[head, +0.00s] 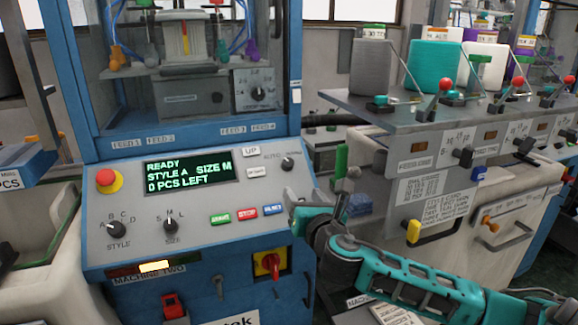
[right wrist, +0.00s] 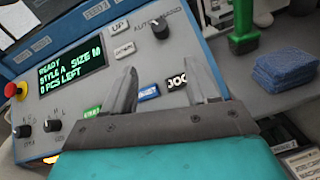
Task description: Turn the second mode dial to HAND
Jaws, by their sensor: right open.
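The panel of machine two (head: 190,165) faces me. Its mode dial (head: 288,164) is a small black knob at the panel's upper right. In the right wrist view the dial (right wrist: 160,29) sits between the words AUTO and HAND; HAND is partly blurred, and I cannot tell for sure which way the pointer faces. My right gripper (head: 297,202) is at the panel's right edge, below the dial and apart from it. In the right wrist view its two fingers (right wrist: 155,68) are spread with nothing held between them. My left gripper is not in view.
The panel also bears a lit display (head: 188,174), a red stop button (head: 107,179), style (head: 116,229) and size (head: 171,225) dials, and coloured buttons (head: 247,214). A red switch (head: 269,265) sits below. A shelf with yarn cones (head: 371,65) stands at the right.

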